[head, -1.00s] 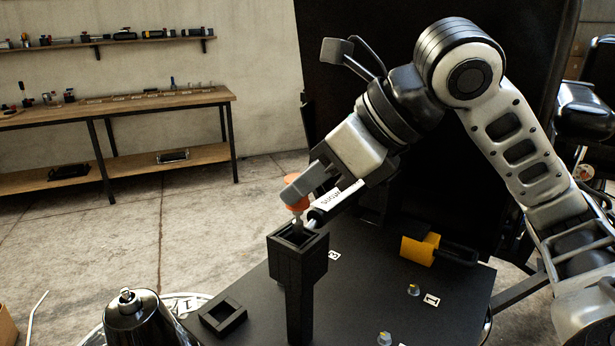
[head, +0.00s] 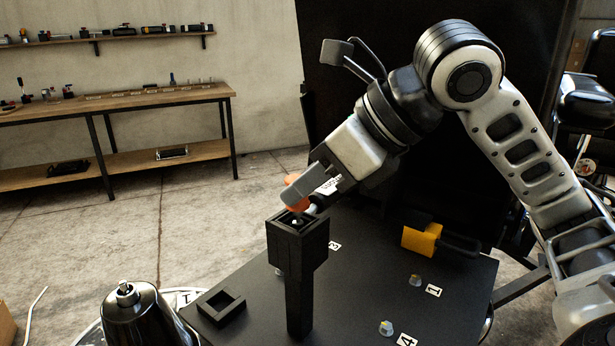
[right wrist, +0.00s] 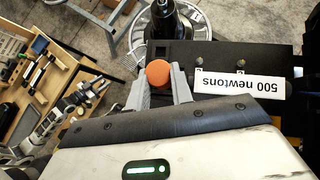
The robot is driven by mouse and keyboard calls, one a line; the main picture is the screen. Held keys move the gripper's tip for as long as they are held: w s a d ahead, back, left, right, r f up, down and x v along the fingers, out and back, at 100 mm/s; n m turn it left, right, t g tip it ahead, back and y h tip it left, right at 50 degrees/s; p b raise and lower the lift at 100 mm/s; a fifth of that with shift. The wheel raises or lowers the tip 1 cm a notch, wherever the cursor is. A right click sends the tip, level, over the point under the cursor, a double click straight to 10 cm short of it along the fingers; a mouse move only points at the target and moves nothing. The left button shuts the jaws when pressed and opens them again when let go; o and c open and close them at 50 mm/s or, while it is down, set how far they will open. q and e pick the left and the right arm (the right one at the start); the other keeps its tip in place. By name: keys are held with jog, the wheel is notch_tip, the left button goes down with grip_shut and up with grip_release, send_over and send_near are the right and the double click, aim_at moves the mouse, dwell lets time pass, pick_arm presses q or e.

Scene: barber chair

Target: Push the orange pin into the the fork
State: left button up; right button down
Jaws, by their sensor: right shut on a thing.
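The orange pin (head: 296,191) has a round orange head and a pale metal shank. It is right over the black square-topped post (head: 293,266), with the shank's lower part at or inside the square opening; the depth is hard to tell. I take this post to be the fork. My right gripper (head: 304,199) is shut on the pin, tilted down from the upper right. In the right wrist view the orange head (right wrist: 158,73) sits between the two grey fingertips (right wrist: 160,84). My left gripper is not in view.
The black plate (head: 365,290) carries a yellow block (head: 421,240), small knobs (head: 415,280) with number labels, and a square black frame (head: 221,307). A dark shiny canister (head: 135,318) stands at its left. A wooden workbench (head: 150,100) stands far behind.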

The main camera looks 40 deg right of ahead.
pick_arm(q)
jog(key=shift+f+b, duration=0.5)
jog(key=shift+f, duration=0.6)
pick_arm(e)
jog(key=shift+f, duration=0.8)
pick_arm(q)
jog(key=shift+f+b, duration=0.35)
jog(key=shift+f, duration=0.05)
pick_arm(e)
jog(key=shift+f, duration=0.45)
jog(key=c, duration=1.1)
grip_release()
jog(key=shift+c, duration=0.2)
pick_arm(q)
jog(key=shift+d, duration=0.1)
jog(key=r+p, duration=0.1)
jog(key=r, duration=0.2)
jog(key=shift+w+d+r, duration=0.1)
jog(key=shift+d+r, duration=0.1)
pick_arm(e)
jog(key=v, duration=1.6)
jog(key=shift+r, duration=0.2)
jog(key=shift+f, duration=0.1)
